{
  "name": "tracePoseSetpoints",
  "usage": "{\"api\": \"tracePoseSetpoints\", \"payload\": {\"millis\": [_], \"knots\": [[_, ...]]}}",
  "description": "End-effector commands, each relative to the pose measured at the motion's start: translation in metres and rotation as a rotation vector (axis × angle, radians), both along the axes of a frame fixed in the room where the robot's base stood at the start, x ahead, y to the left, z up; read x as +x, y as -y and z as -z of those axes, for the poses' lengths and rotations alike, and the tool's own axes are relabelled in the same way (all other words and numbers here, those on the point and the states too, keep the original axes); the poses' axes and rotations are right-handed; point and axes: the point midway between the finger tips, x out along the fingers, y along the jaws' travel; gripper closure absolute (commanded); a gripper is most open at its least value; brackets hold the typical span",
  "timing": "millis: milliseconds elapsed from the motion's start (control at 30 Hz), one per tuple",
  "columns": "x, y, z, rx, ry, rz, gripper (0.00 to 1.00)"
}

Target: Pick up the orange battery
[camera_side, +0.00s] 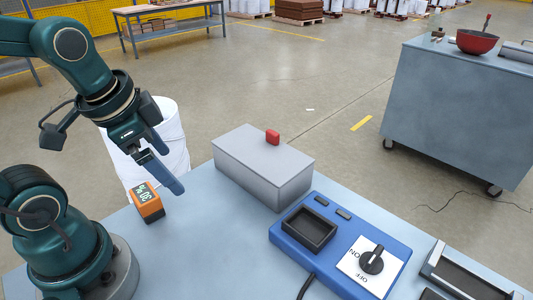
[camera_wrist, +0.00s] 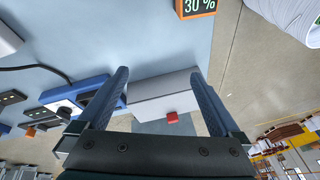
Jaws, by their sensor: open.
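The orange battery (camera_side: 146,203) stands on the blue-grey table, near its left end, with a dark top face reading "30 %". It also shows at the top edge of the wrist view (camera_wrist: 196,8), partly cut off. My gripper (camera_side: 162,177) is above the table, close to the battery and slightly to its right in the side view. In the wrist view my gripper (camera_wrist: 158,78) has its two fingers wide apart with nothing held between them. The battery lies outside the space between the fingers.
A grey box (camera_side: 262,165) with a red button (camera_side: 272,137) stands right of the battery. A blue charger unit (camera_side: 340,240) with an empty dark slot and a knob lies at front right. A white barrel (camera_side: 150,150) stands behind the table. Table around the battery is clear.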

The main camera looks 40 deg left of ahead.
Motion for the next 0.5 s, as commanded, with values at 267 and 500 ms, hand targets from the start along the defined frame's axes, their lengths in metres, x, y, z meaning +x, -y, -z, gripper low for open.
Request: {"api": "tracePoseSetpoints", "payload": {"millis": [267,500], "knots": [[-0.012,-0.063,0.045,-0.037,-0.258,-0.096,0.0],[-0.029,-0.084,0.063,-0.117,-0.341,-0.238,0.0]]}}
